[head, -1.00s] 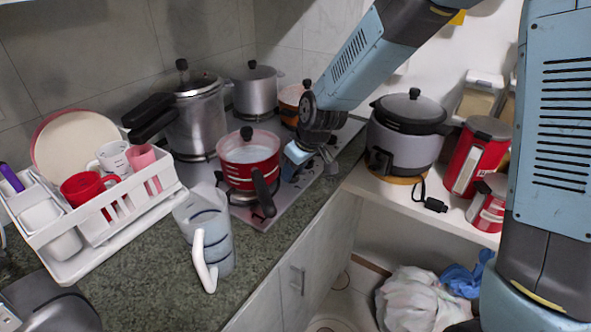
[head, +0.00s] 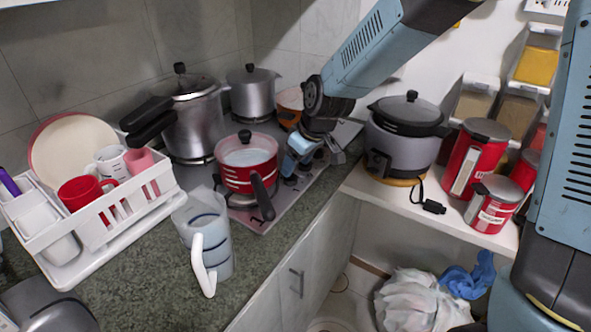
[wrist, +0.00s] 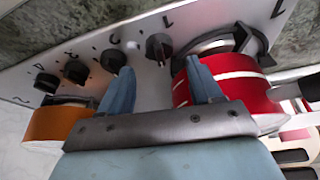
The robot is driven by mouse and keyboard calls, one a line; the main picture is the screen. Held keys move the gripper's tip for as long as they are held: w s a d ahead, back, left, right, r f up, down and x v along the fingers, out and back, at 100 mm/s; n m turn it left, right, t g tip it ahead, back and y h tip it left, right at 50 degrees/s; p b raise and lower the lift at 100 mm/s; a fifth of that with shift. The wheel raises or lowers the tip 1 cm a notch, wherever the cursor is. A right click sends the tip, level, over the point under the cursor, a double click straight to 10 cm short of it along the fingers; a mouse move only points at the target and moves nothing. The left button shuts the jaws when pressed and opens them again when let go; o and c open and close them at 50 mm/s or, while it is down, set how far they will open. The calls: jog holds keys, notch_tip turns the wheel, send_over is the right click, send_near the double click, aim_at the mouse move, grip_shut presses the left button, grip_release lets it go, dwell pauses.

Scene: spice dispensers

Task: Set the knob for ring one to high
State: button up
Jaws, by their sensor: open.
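The steel cooktop (head: 268,216) lies on the counter. Its row of black knobs shows along the panel in the wrist view. One dark knob (wrist: 158,47) is just beyond my fingertips, roughly between them, with no visible contact. Further left are a second knob (wrist: 112,60), a third knob (wrist: 75,72) and an end knob (wrist: 48,83). In the head view my gripper (head: 318,158) hangs over the cooktop's right side and partly hides the knobs.
A red saucepan (head: 250,178) sits close to my gripper, its handle toward the counter's front. An orange pot (head: 289,104) and two steel pots stand behind. A rice cooker (head: 396,152) is at right. A jug (head: 213,240) and a white dish rack (head: 92,240) occupy the left counter.

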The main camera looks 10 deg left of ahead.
jog(key=shift+v, duration=1.7)
jog(key=shift+s, duration=0.1)
jog(key=shift+o, duration=0.2)
jog(key=n+g, duration=0.3)
jog(key=n, duration=0.6)
send_near(291, 178)
jog(key=x, duration=0.5)
jog(key=w+x, duration=0.1)
jog(key=x, duration=0.2)
jog(key=shift+f, duration=0.35)
jog(key=shift+c, duration=0.3)
jog(key=c, duration=1)
jog(key=shift+y, duration=0.3)
